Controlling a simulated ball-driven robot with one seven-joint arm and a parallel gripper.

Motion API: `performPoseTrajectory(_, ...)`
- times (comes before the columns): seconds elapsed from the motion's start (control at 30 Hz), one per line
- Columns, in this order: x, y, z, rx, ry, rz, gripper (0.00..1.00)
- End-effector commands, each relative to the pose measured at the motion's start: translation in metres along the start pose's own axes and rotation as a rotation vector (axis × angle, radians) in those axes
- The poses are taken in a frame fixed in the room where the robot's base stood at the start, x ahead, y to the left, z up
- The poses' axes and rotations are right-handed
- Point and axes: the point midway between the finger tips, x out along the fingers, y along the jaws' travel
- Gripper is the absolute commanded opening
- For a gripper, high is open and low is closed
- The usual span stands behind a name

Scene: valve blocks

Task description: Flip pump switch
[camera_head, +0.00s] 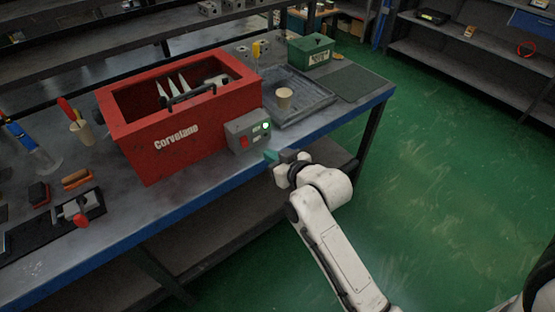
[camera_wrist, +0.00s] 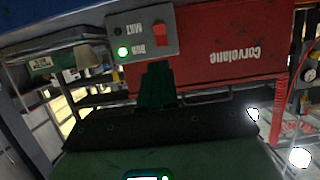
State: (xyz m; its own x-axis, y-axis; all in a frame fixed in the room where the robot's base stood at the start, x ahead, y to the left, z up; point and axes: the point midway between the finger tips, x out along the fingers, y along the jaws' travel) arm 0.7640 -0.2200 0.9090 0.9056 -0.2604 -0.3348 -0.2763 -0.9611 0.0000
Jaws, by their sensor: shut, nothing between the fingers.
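A grey control box (camera_head: 247,130) is fixed to the front of a red tank marked "Corvelane" (camera_head: 180,138). It bears a red switch (camera_head: 244,143) and a lit green lamp (camera_head: 266,126). The wrist view shows them upside down: the red switch (camera_wrist: 160,38) at the box's right, the lit green lamp (camera_wrist: 123,52) and a dark lamp (camera_wrist: 118,31) at its left. My gripper (camera_head: 272,156) is shut and empty, in front of the box and just below it in the picture. In the wrist view its fingertips (camera_wrist: 157,70) sit close to the switch; contact cannot be told.
The workbench (camera_head: 128,215) has a blue front edge. A shallow tray (camera_head: 309,101) with a beige cup (camera_head: 284,98) lies right of the tank, near a green box (camera_head: 310,50). Tools lie at the left. The green floor (camera_head: 440,190) is clear on the right.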

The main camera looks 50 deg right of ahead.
Motion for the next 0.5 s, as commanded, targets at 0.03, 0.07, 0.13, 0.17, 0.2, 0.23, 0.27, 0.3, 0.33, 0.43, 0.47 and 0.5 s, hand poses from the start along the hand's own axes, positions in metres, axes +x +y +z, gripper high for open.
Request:
performPoseTrajectory(0.03,-0.007,0.0,0.001,0.0,0.0,0.0,0.0)
performPoseTrajectory(0.07,-0.011,0.0,0.0,0.0,0.0,0.0,0.0)
performPoseTrajectory(0.13,-0.017,0.0,0.0,0.0,-0.001,0.001,0.0)
performPoseTrajectory(0.17,-0.019,0.0,0.0,0.0,-0.001,0.001,0.0)
performPoseTrajectory(0.2,-0.021,0.0,-0.001,0.0,-0.001,0.001,0.0)
performPoseTrajectory(0.23,-0.022,0.0,-0.001,0.0,0.0,0.001,0.0)
performPoseTrajectory(0.27,-0.022,0.0,-0.001,0.0,0.0,0.001,0.0)
performPoseTrajectory(0.3,-0.023,0.0,-0.001,0.0,0.0,0.001,0.0)
performPoseTrajectory(0.33,-0.023,0.0,-0.001,0.0,0.0,0.001,0.0)
performPoseTrajectory(0.43,-0.023,0.0,-0.001,0.0,0.0,0.001,0.0)
performPoseTrajectory(0.47,-0.023,0.0,-0.001,0.0,0.0,0.001,0.0)
performPoseTrajectory(0.5,-0.023,0.0,-0.001,0.0,0.0,0.001,0.0)
